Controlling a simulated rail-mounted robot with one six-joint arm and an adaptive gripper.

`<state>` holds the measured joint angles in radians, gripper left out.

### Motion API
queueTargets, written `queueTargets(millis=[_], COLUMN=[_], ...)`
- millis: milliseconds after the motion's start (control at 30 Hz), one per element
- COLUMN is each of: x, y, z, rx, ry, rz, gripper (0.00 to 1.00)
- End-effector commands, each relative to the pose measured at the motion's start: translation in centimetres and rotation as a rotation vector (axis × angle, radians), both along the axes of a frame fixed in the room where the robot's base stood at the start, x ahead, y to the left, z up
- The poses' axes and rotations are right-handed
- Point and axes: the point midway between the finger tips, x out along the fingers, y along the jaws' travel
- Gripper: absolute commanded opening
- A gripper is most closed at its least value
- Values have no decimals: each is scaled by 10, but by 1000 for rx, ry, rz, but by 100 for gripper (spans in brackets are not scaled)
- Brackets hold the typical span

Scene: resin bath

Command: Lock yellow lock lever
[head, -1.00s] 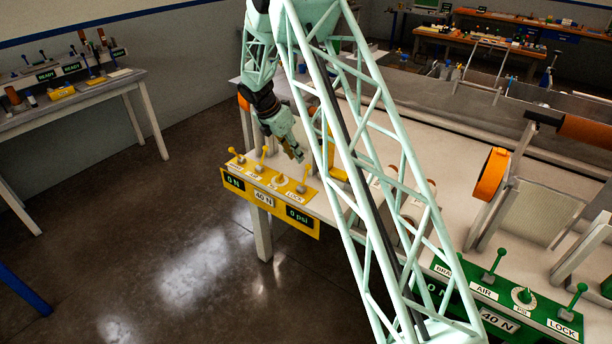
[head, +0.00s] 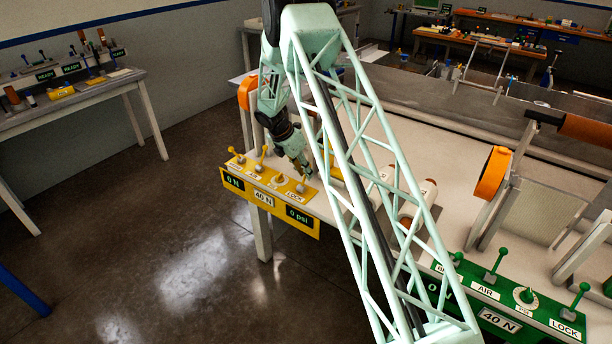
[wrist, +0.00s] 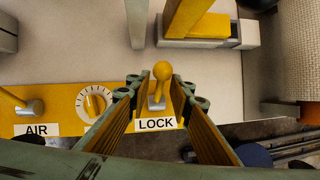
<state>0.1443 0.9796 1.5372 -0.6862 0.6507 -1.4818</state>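The yellow lock lever (wrist: 162,72) stands on the yellow control panel (wrist: 70,98), behind its LOCK label (wrist: 156,124). Its round yellow knob shows between the two fingers of my gripper (wrist: 160,88) in the wrist view. The fingers are apart, one on each side of the lever, with gaps visible. In the head view my gripper (head: 301,168) is just above the lock lever (head: 301,187) at the panel's right end. The gripper partly covers the lever's top there.
In the wrist view a yellow dial (wrist: 95,101) and the AIR lever (wrist: 30,108) are left of the lock lever. A yellow bracket (wrist: 190,25) stands beyond it. In the head view a green panel (head: 500,305) with similar levers is at the lower right.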

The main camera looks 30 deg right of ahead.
Motion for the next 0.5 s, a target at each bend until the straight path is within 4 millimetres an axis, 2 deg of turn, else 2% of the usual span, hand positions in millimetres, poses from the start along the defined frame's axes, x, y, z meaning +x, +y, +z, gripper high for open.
queueTargets(millis=[200,500], x=[0,0], y=[-5,-6], z=[-11,-13], rx=[0,0], ry=[0,0], rz=[-1,-1], gripper=[20,20])
